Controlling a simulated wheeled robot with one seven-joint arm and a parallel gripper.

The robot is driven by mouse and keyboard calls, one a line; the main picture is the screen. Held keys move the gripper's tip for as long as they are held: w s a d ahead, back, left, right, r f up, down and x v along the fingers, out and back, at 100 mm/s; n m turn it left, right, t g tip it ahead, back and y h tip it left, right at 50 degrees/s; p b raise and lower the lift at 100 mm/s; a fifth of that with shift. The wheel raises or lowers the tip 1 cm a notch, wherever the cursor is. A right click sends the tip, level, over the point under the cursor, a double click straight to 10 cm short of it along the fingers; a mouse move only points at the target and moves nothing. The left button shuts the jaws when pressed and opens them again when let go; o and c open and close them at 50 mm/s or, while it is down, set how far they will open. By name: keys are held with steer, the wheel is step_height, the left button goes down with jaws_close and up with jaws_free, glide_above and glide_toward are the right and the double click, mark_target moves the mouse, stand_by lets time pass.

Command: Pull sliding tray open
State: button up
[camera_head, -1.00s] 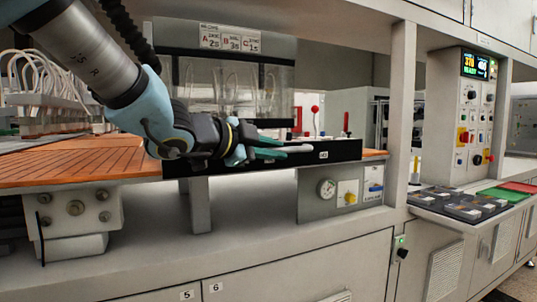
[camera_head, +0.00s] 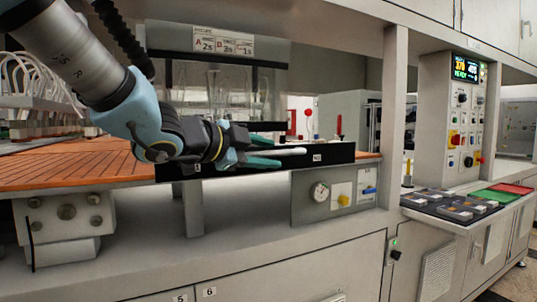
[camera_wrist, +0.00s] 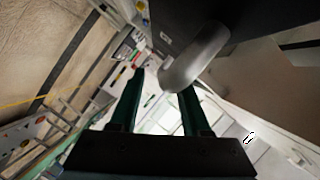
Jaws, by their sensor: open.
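My gripper (camera_head: 272,152) is in front of the panel at the handle. In the wrist view my gripper (camera_wrist: 162,82) has two dark green fingers apart, with the handle's near end by the right fingertip, partly over it. I cannot tell whether they touch.
An orange slatted surface (camera_head: 70,165) lies left of the panel. A grey box with a gauge (camera_head: 338,196) hangs below its right end. A grey post (camera_head: 394,110) and a control column (camera_head: 447,125) stand to the right. The floor in front is partly visible.

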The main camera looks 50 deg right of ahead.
steer(key=v, duration=1)
steer(key=shift+a, duration=0.2)
